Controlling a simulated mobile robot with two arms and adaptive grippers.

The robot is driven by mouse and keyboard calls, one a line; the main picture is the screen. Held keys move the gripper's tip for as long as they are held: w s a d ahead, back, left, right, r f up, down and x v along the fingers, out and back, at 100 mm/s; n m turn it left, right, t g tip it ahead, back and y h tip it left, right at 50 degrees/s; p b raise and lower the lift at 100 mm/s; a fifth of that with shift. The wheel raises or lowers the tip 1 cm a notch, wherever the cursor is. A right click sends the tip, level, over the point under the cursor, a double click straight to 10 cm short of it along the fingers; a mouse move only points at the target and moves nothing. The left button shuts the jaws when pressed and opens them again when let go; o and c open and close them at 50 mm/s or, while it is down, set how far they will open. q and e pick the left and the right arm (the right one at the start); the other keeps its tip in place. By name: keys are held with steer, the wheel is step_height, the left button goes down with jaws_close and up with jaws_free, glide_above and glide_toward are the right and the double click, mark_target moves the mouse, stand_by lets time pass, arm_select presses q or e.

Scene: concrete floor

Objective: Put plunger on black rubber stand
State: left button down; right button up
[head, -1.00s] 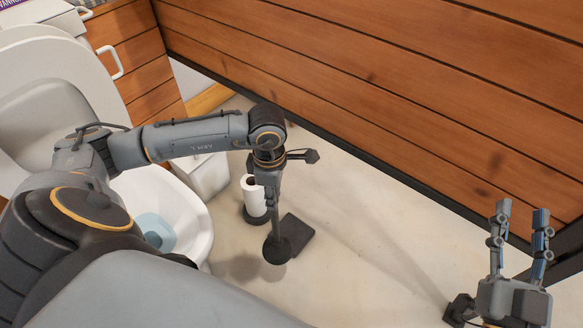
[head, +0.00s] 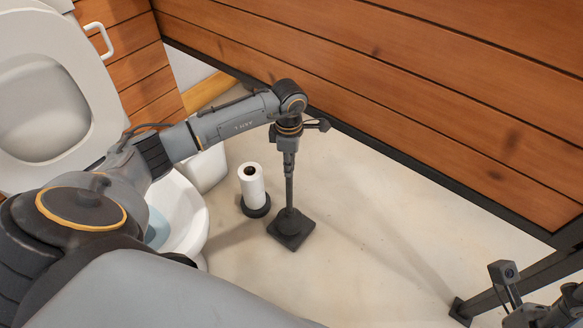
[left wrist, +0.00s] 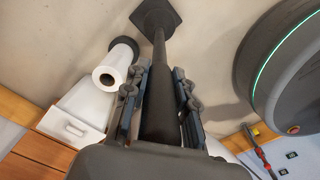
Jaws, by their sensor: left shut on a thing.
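My left gripper (head: 289,155) points down and is shut on the upper handle of the black plunger (head: 289,190). The plunger stands about upright. Its cup end is over the square black rubber stand (head: 283,240), and dark on dark I cannot tell whether it touches. In the left wrist view the plunger's handle (left wrist: 157,100) lies between my left fingers (left wrist: 158,82), with the stand (left wrist: 173,17) at its far end. My right gripper (head: 560,308) is partly in view at the lower right corner; its fingers are not clear.
A paper roll (head: 252,185) on a round black holder (head: 257,209) stands just left of the stand. The toilet (head: 185,215) is further left. The wooden wall (head: 400,75) runs behind. The concrete floor (head: 370,270) is clear to the right.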

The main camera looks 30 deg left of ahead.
mark_target(289, 191)
arm_select(q)
steer(key=f+b, duration=0.1)
steer(key=w+f, duration=0.1)
steer(key=f, duration=0.1)
steer(key=f+b, duration=0.1)
steer(key=f, duration=0.1)
steer(key=shift+w+a+f+b, duration=0.1)
steer(key=shift+w+a+b, duration=0.1)
steer(key=shift+w+b, duration=0.1)
steer(key=c, duration=1.1)
jaws_free()
